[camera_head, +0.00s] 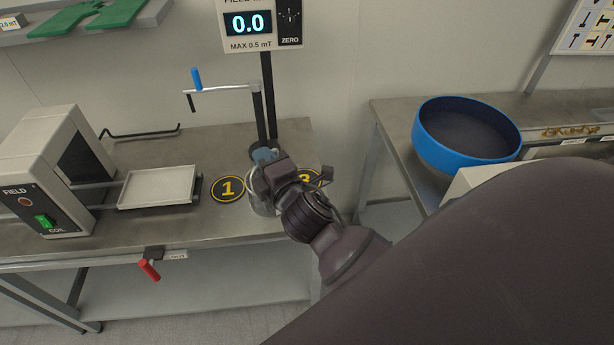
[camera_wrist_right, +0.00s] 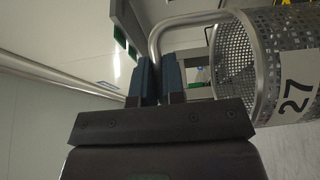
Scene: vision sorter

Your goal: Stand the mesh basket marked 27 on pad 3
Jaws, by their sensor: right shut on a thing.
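The mesh basket marked 27 (camera_wrist_right: 262,70) is perforated metal with a white label and shows large in the right wrist view. Its bent tube handle (camera_wrist_right: 185,20) runs down to my right gripper (camera_wrist_right: 157,78), whose dark blue fingers are shut on it. In the head view my right gripper (camera_head: 265,160) is over the table's right part. The basket (camera_head: 260,206) shows there only in part, below and behind the gripper. A round black-and-yellow pad (camera_head: 314,175) is partly covered by my wrist; its number looks like 3. I cannot tell whether the basket touches the table. My left gripper is not in view.
Pad 1 (camera_head: 228,188) lies left of the basket. A white tray (camera_head: 158,188) and the field coil box (camera_head: 45,175) are farther left. A post with a crank (camera_head: 265,95) and meter (camera_head: 262,22) stands behind. A blue round bin (camera_head: 440,150) is on the right bench.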

